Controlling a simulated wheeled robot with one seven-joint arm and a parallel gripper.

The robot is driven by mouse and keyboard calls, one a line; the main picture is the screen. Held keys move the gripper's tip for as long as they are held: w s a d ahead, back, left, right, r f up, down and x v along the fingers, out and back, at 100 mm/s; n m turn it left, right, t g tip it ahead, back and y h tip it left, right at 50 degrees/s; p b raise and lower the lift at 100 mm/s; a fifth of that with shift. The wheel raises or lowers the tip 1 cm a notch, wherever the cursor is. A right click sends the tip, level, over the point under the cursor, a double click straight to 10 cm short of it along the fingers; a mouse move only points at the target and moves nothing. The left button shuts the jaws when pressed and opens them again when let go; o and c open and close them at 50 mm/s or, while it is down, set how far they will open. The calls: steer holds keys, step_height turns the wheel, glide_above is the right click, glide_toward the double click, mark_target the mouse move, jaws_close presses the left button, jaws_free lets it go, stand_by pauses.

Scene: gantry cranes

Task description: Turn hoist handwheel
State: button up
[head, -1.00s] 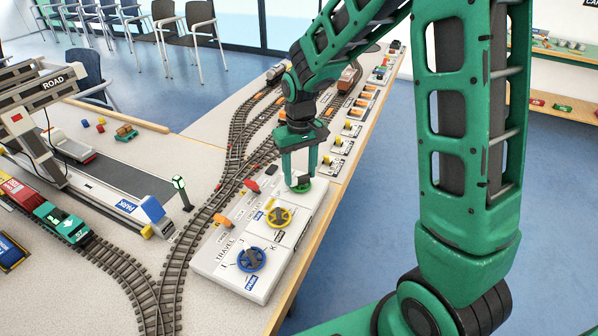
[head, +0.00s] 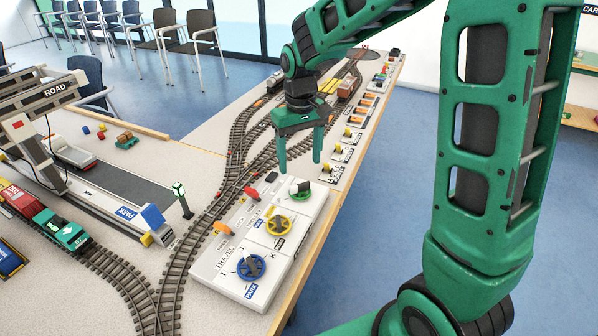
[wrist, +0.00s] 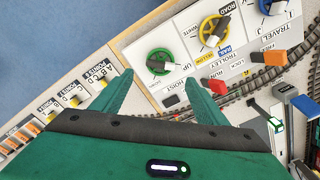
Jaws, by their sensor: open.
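The hoist handwheel is a green wheel (head: 300,190) with a white and dark grip across it, at the far end of a white control panel (head: 212,266). It also shows in the wrist view (wrist: 160,62), with the word HOIST printed beside it and UP near its rim. My gripper (head: 300,167) is open and empty, above the green wheel and apart from it. In the wrist view its two fingers (wrist: 159,78) point towards the panel, with the green wheel beyond and between their tips.
A yellow handwheel (head: 278,225) and a blue handwheel (head: 251,267) are on the same panel, with orange and red (head: 251,193) levers alongside. Several small pointer switches (head: 342,152) line the table edge beyond. Model track (head: 190,240) runs left of the panel.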

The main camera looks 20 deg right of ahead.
steer(key=shift+r, duration=1.7)
